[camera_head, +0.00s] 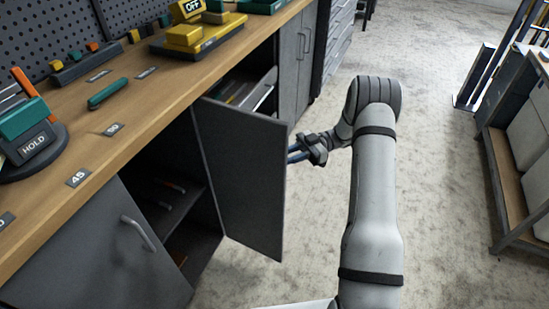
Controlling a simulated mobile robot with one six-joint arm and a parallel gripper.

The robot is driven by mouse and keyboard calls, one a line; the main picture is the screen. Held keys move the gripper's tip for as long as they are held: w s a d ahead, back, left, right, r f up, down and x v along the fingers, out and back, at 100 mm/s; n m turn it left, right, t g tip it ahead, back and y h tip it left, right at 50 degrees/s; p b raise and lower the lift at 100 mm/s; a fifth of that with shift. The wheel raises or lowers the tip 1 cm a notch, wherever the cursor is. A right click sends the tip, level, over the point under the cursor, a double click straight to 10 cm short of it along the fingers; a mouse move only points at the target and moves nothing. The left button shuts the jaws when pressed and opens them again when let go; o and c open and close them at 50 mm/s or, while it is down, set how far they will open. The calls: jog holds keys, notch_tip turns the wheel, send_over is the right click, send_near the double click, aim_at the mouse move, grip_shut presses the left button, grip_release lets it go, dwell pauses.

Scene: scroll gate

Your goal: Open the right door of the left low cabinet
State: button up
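The left low cabinet under the wooden worktop has a grey left door (105,255) with a bar handle (138,232); this door looks shut. The right door (245,175) stands swung far out from the cabinet, with no handle on the face I see. The dark interior (165,190) with its shelf shows beside it. My gripper (293,154) is at the door's free edge, on its far right side.
The worktop (150,90) holds a HOLD stand (32,135), a green block (108,93) and yellow items (198,38). A shelf unit (515,180) stands at right. The floor (440,180) between is clear.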

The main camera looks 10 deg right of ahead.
jog(key=shift+v, duration=2.35)
